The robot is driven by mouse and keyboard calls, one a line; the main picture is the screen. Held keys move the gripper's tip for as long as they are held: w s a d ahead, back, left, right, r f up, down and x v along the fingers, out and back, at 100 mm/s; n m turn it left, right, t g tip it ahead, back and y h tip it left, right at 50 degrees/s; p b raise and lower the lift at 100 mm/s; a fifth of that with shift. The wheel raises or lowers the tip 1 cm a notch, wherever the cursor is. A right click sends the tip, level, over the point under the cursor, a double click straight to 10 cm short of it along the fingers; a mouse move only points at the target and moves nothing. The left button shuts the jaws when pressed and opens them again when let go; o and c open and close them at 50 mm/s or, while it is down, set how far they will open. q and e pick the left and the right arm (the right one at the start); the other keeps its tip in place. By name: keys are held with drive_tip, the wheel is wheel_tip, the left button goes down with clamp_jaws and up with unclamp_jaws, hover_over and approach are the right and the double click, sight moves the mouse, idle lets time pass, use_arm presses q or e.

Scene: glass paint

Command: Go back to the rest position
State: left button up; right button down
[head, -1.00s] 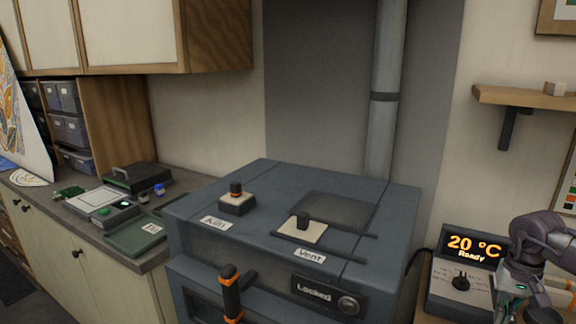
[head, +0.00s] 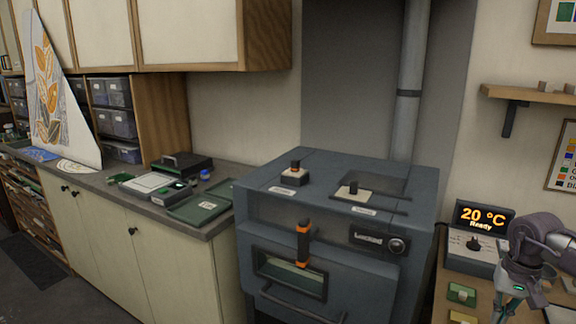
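My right arm comes in at the right edge, with its gripper (head: 510,300) low in the picture, cut off by the bottom edge, so its fingers do not show clearly. It is in front of the temperature controller (head: 473,251), which reads "20 °C Ready". My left arm and gripper are not in view. The blue-grey kiln (head: 325,215) stands in the middle, its front door closed, with an orange-and-black handle (head: 303,243) and a panel reading "Locked" (head: 370,239).
A counter (head: 135,203) on the left holds a grey device (head: 155,187), a black case (head: 182,166) and a green tray (head: 199,208). A painted panel (head: 60,105) leans at the far left. A wall shelf (head: 535,94) is at upper right. Floor shows at lower left.

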drive_tip(key=w+a+f+m+t+y, duration=0.1)
drive_tip(key=w+a+f+m+y, duration=0.2)
drive_tip(key=a, duration=0.4)
drive_tip(key=w+a+f+m+t+y, duration=0.1)
drive_tip(key=a+f+m+y, duration=0.2)
drive_tip(key=a+f+m, duration=0.3)
drive_tip(key=w+a+f+m+t+y, duration=0.1)
drive_tip(key=w+a+f+m+y, duration=0.2)
drive_tip(key=a, duration=0.5)
drive_tip(key=a+f+m+t+y, duration=0.1)
drive_tip(key=a+f+m+t, duration=0.2)
drive_tip(key=f+m+t, duration=0.85)
drive_tip(key=s+d+f+m+g+h, duration=0.35)
drive_tip(key=s+f+m, duration=0.55)
drive_tip(key=f+m, duration=0.4)
drive_tip(key=s+d+f+m+g+h, duration=0.2)
drive_tip(key=s+f+m+h, duration=0.3)
drive_tip(key=s+f+m, duration=0.8)
drive_tip(key=s+f+m+g, duration=0.2)
drive_tip(key=s+f+m, duration=0.1)
drive_tip(key=s, duration=0.7)
drive_tip(key=s+a+f+m+g+h, duration=0.1)
drive_tip(key=s+f+m+g, duration=0.2)
drive_tip(key=s+m, duration=0.3)
drive_tip(key=s+a+f+m+g, duration=0.1)
drive_tip(key=s+f+m+g, duration=0.2)
drive_tip(key=s, duration=1.1)
drive_tip(key=shift+a+f+m+h, duration=0.2)
drive_tip(key=shift+f+m+h, duration=0.2)
drive_tip(key=shift+m, duration=0.65)
